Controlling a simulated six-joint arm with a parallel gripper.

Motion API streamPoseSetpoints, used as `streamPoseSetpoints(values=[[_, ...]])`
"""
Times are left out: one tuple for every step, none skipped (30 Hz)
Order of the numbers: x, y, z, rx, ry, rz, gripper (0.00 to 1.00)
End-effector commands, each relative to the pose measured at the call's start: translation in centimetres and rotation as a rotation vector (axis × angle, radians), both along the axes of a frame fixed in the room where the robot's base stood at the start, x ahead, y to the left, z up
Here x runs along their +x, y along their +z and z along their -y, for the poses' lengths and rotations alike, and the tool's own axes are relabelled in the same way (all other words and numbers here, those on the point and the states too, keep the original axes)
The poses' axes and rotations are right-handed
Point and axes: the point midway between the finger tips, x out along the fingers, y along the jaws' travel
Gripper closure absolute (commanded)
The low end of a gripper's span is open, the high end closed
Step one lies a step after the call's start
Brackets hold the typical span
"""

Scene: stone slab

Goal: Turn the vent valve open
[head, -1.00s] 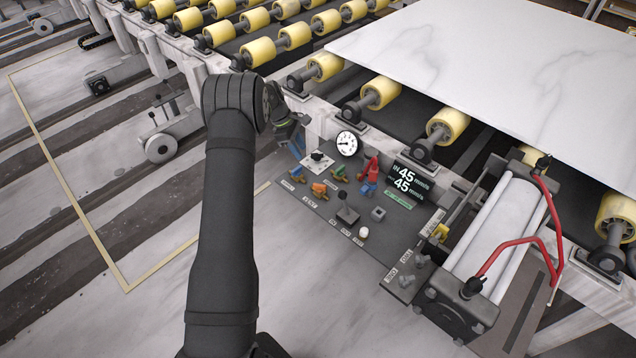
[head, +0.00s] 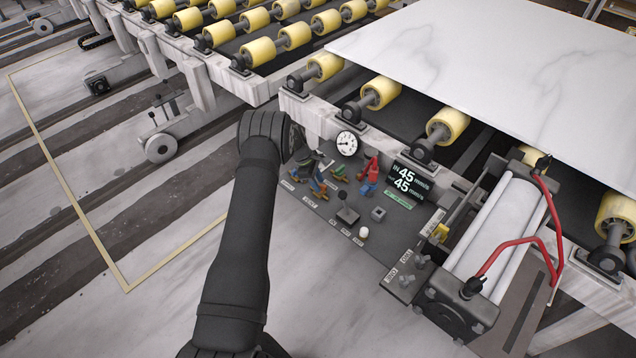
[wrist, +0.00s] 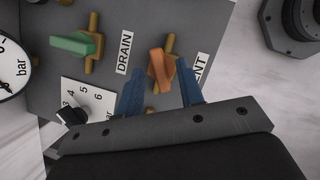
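The vent valve has an orange handle (wrist: 160,70) on a brass pipe, next to a partly hidden VENT label (wrist: 201,68). In the wrist view the handle runs roughly up and down the picture. My gripper (wrist: 159,80) is open, with one blue finger on each side of the handle's lower part. Gaps show on both sides, and I see no contact. In the head view my gripper (head: 319,170) is over the left part of the control panel (head: 330,210), and largely hides the vent valve there.
A green-handled valve (wrist: 75,43) by the DRAIN label (wrist: 124,53) is close on the left. A numbered dial (wrist: 73,113) and pressure gauge (wrist: 10,70) are nearby. Red handles (head: 369,175), a black joystick (head: 347,213) and a display (head: 405,180) share the panel.

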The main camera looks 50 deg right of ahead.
Motion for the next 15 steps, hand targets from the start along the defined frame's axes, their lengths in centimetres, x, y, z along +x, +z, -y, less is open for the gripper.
streamPoseSetpoints(values=[[-0.13, -0.32, 0.04, 0.001, 0.0, 0.0, 0.65], [-0.17, -0.43, 0.05, 0.001, 0.0, 0.0, 0.65], [-0.21, -0.51, 0.08, 0.001, 0.0, 0.0, 0.65], [-0.22, -0.55, 0.09, 0.0, 0.0, -0.001, 0.65], [-0.23, -0.57, 0.11, 0.0, 0.0, -0.001, 0.65], [-0.24, -0.57, 0.11, 0.0, 0.0, -0.001, 0.65], [-0.24, -0.57, 0.11, 0.0, 0.0, -0.001, 0.65], [-0.23, -0.57, 0.11, 0.0, 0.0, -0.001, 0.65], [-0.23, -0.57, 0.11, 0.0, 0.0, -0.001, 0.65], [-0.23, -0.57, 0.11, 0.0, 0.0, -0.001, 0.65], [-0.23, -0.56, 0.11, 0.0, 0.0, -0.001, 0.65], [-0.23, -0.56, 0.11, 0.0, 0.0, -0.001, 0.73], [-0.23, -0.56, 0.11, 0.0, 0.0, -0.001, 0.79], [-0.23, -0.55, 0.11, 0.0, 0.0, -0.001, 0.85], [-0.23, -0.55, 0.11, 0.0, 0.0, -0.001, 0.93]])
